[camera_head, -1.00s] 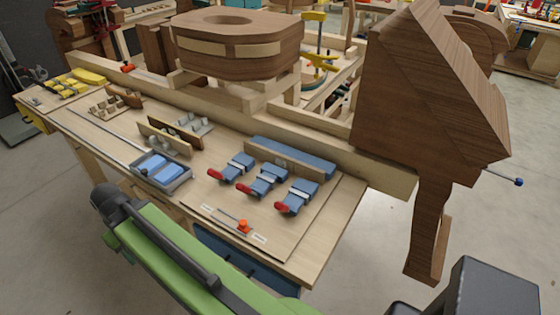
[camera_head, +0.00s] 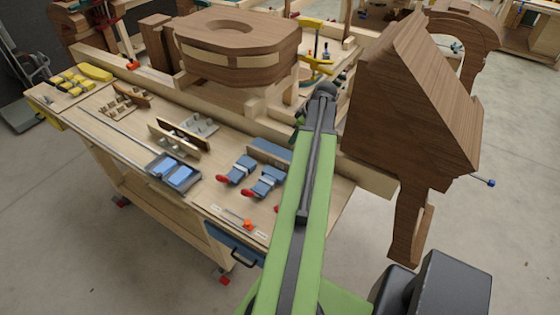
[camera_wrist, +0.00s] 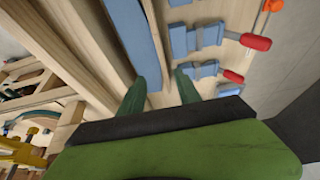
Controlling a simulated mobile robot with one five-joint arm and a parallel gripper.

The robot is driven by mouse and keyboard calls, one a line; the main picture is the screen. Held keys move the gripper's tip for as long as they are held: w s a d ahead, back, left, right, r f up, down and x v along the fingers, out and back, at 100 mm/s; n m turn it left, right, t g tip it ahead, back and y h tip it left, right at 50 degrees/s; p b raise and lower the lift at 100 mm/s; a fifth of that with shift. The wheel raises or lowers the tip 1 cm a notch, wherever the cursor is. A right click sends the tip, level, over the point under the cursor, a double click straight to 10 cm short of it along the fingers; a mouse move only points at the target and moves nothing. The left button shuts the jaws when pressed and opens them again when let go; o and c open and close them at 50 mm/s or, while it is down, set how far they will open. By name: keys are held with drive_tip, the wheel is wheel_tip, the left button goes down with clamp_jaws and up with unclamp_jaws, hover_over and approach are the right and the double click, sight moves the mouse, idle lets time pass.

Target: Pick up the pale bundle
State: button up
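I cannot tell for sure which thing is the pale bundle. Several blue bundles with white bands and red ends lie on the bench; one blue bundle (camera_head: 265,182) shows left of my arm in the head view, and another (camera_wrist: 209,36) in the wrist view. A long blue bar (camera_wrist: 133,38) lies behind them, with a narrow pale wooden strip (camera_wrist: 152,35) along its edge. My gripper (camera_wrist: 161,88) is open, its dark green fingers apart above the bench near the bar's end. Nothing shows held between them. In the head view my arm hides part of this area.
A blue-grey tray (camera_head: 190,183) with light blue blocks sits at the bench's front. A large dark wooden form (camera_head: 405,115) stands right of my arm, and a rounded wooden form (camera_head: 235,65) stands behind. An orange-ended tool (camera_head: 247,224) lies near the front edge.

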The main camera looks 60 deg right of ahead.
drive_tip(key=b, duration=1.2)
hover_over(281, 160)
drive_tip(key=s, duration=0.2)
drive_tip(key=f, duration=1.1)
drive_tip(key=shift+d+f, duration=0.2)
drive_tip(key=shift+f, duration=0.2)
drive_tip(key=shift+w+r, duration=0.1)
drive_tip(key=b+x, duration=0.4)
drive_tip(key=x, duration=0.1)
drive_tip(key=shift+f+b, duration=0.3)
drive_tip(key=shift+b, duration=0.05)
drive_tip(key=shift+r, duration=0.2)
drive_tip(key=shift+f, duration=0.15)
drive_tip(key=shift+a, duration=0.1)
clamp_jaws()
